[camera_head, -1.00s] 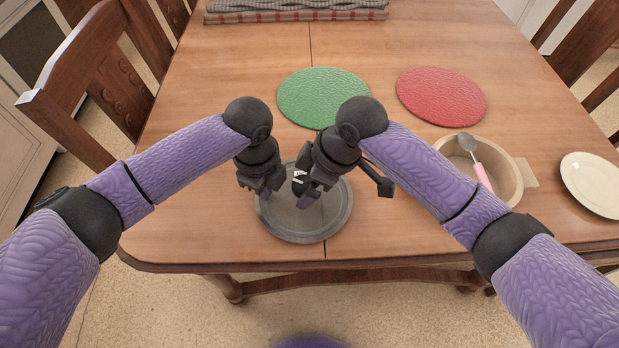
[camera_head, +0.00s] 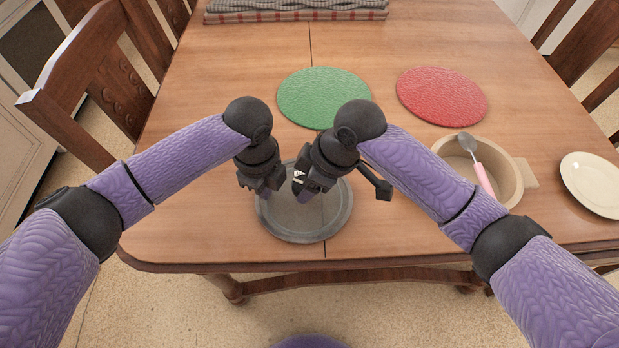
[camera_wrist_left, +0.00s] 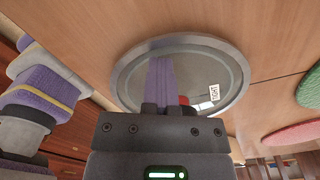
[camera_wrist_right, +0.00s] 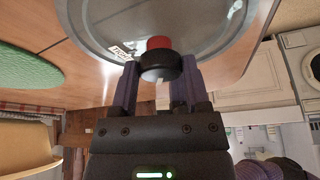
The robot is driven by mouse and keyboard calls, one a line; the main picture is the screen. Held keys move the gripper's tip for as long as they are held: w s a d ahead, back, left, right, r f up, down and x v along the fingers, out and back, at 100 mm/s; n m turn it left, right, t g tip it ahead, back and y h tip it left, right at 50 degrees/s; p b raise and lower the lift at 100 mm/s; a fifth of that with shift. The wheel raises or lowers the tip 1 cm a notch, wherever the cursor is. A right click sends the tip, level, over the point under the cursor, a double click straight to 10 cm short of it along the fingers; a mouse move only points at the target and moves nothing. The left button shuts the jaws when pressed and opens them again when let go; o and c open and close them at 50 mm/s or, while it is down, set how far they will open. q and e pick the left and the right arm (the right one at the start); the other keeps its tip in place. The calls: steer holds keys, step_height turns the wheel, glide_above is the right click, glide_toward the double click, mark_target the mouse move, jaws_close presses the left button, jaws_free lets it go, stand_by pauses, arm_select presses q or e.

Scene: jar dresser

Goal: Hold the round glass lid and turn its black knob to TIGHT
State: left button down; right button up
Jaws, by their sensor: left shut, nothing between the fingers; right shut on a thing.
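The round glass lid (camera_head: 332,222) with a grey rim lies on the table near its front edge. It also shows in the left wrist view (camera_wrist_left: 130,85) and the right wrist view (camera_wrist_right: 205,35). My right gripper (camera_head: 305,196) is shut on the black knob (camera_wrist_right: 160,68), which has a red part beside it. The knob is hidden in the head view. A white TIGHT label (camera_wrist_left: 214,92) shows on the glass in the left wrist view. My left gripper (camera_head: 262,190) is shut and empty, its fingers over the lid's left part; contact cannot be told.
A green mat (camera_head: 323,97) and a red mat (camera_head: 442,95) lie behind the lid. A beige dish (camera_head: 517,178) with a pink-handled spoon (camera_head: 484,178) and a cream plate (camera_head: 597,183) are on the right. Folded cloths (camera_head: 300,15) lie at the back.

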steer(key=m, duration=0.1)
steer(key=m+t, duration=0.1)
steer(key=m, duration=0.3)
steer(key=shift+s+a+t+h, duration=0.2)
steer(key=shift+s+t+h, duration=0.1)
steer(key=shift+t+h, duration=0.1)
steer(key=m, duration=0.2)
steer(key=m+t+h, duration=0.1)
steer(key=m, duration=0.2)
steer(key=shift+s+a+h, duration=0.1)
steer(key=shift+a+h, duration=0.1)
steer(key=shift+h, duration=0.1)
steer(key=shift+m, duration=0.3)
steer(key=o, duration=1.3)
